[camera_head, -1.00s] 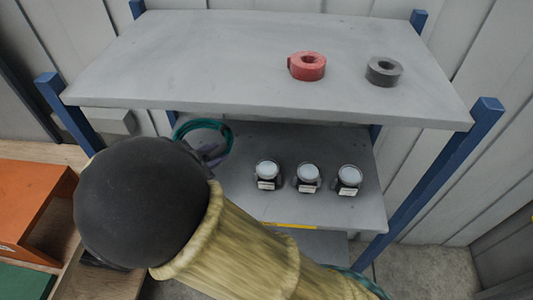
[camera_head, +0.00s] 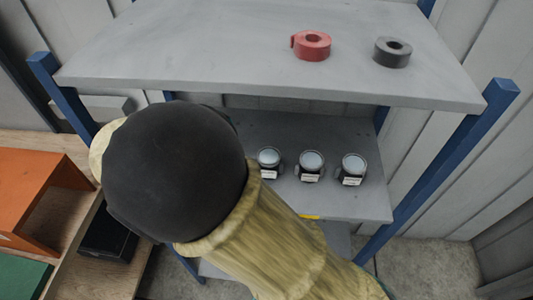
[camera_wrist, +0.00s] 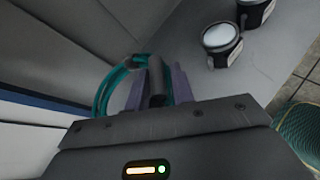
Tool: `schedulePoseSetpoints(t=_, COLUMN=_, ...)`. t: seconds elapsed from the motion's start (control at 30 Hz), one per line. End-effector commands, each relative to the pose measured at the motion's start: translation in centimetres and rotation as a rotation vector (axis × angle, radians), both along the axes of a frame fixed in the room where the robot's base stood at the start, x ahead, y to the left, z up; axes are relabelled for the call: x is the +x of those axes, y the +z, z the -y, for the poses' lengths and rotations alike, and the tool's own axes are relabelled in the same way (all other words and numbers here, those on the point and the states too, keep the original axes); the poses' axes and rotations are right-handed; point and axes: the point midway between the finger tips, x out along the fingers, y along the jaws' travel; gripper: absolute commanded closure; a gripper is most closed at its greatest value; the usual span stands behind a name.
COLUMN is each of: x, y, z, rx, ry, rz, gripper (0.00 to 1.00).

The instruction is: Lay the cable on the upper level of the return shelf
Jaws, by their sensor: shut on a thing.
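The cable (camera_wrist: 104,88) is a teal coil in the wrist view. My gripper (camera_wrist: 155,82) is shut on it, with a dark piece between its purple-grey fingers. The coil reaches out to the left of the fingers. The return shelf has blue posts and grey boards. Its upper level (camera_head: 220,50) is a wide board. A lower board (camera_head: 345,205) lies beneath it. My gripper and nearly all of the cable are hidden behind my dark arm joint in the head view. I cannot tell whether the cable touches a board.
A red tape roll (camera_head: 312,46) and a dark roll (camera_head: 392,52) lie on the upper level's right half; its left half is clear. Several jar-like items (camera_head: 311,165) stand on the lower board. An orange box (camera_head: 35,195) stands at left.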

Motion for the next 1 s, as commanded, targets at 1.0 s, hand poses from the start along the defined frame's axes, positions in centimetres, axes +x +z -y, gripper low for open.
schedulePoseSetpoints(t=1.0, x=0.0, y=-8.3, z=0.0, rx=-0.005, ry=0.001, rz=0.0, gripper=1.0)
